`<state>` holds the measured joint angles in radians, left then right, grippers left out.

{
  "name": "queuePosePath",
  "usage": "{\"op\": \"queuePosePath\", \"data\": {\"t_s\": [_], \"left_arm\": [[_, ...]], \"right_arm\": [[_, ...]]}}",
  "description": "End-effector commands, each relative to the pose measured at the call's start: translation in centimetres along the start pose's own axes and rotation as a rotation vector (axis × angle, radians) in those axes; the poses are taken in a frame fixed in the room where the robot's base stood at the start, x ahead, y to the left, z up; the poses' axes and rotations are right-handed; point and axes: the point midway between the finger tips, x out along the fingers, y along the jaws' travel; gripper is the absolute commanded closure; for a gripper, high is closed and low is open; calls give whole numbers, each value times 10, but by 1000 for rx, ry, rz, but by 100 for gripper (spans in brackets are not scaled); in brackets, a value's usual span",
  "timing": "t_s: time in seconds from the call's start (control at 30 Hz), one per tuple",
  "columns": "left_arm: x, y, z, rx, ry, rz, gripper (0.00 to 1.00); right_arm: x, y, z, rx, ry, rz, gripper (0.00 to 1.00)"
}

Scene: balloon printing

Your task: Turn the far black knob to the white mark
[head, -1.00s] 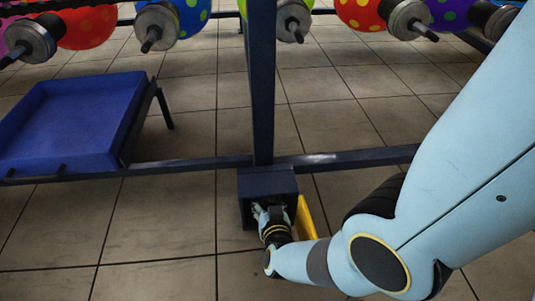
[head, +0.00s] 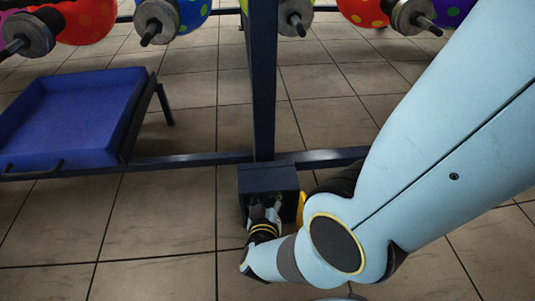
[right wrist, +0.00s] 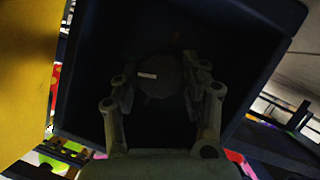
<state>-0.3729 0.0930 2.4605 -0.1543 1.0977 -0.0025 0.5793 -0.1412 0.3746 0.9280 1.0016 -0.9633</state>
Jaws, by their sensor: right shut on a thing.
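The black knob (right wrist: 166,84) sits inside a dark box, in the middle of the right wrist view. It is round and very dark, with a short white mark (right wrist: 147,75) left of its middle. My right gripper (right wrist: 159,72) has one finger on each side of the knob and is shut on it. In the head view my right gripper (head: 264,208) reaches into the dark blue box (head: 268,180) at the foot of the post, and the knob is hidden there. My left gripper is not in view.
A yellow panel (right wrist: 25,75) stands beside the box opening. It also shows in the head view (head: 301,207), partly hidden by my arm. A dark post (head: 262,80) rises behind the box. A blue tray (head: 70,120) stands left. Balloons on rollers line the back.

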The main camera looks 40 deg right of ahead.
Motion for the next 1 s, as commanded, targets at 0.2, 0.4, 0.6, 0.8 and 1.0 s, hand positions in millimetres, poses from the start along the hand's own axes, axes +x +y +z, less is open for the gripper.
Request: {"op": "queuePosePath", "data": {"t_s": [0.2,0.4,0.6,0.8,1.0], "left_arm": [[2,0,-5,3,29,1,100],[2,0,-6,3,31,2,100],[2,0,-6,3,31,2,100],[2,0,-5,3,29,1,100],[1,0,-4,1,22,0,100]], "right_arm": [[-1,0,1,-24,-1,9,88],[-1,0,0,-25,-1,9,88],[-1,0,0,-24,-1,9,45],[0,0,0,-24,0,9,32],[0,0,0,-23,0,9,32]]}}
